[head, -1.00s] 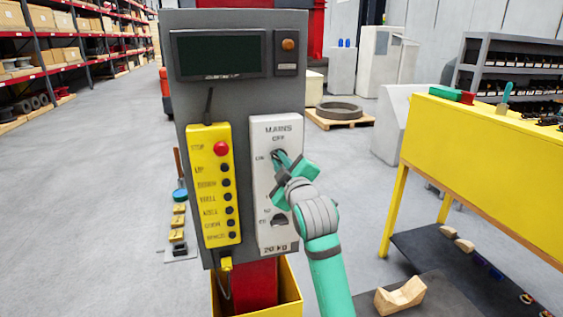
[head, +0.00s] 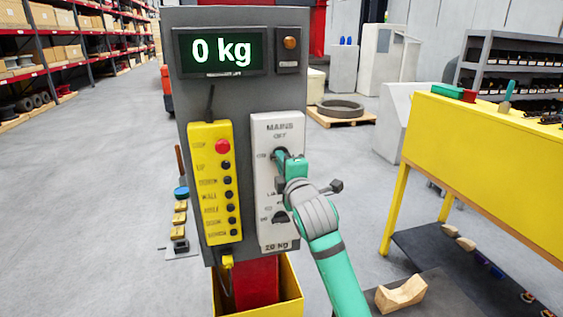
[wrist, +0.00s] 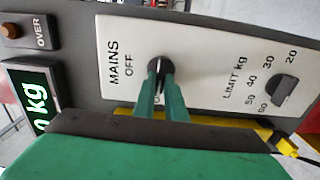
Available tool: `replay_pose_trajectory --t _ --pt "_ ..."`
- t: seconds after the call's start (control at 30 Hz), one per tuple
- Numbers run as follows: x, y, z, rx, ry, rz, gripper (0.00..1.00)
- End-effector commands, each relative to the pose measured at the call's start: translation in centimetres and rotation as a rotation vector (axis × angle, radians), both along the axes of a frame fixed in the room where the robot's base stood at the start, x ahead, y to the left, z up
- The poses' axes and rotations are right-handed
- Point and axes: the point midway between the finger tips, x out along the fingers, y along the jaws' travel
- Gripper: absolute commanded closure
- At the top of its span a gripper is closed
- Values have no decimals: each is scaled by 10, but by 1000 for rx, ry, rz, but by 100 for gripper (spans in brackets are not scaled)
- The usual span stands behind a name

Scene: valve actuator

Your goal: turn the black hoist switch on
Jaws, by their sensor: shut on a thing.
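The black hoist switch is the MAINS knob (head: 278,154) high on the white panel (head: 262,200). In the wrist view the knob (wrist: 159,63) sits between my green fingertips, below which the second label is mostly hidden. The knob's pale line runs up and down in that view, toward that label and not toward OFF. My gripper (head: 283,160) is shut on the knob, and it also shows in the wrist view (wrist: 160,80). The display (head: 221,52) is lit and reads 0 kg.
A black LIMIT kg knob (head: 281,217) sits low on the same panel, apart from my fingers. A yellow button pendant (head: 217,185) with a red STOP button hangs to the left. A yellow bench (head: 480,150) stands at the right. Open floor lies at the left.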

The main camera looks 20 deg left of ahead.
Motion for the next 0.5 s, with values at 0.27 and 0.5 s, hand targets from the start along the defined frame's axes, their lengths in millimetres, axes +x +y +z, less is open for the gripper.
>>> replay_pose_trajectory --t 0.27,0.5 --pt "0 1 -1 -12 -4 1 100" --pt "0 1 -1 -11 -4 1 80"
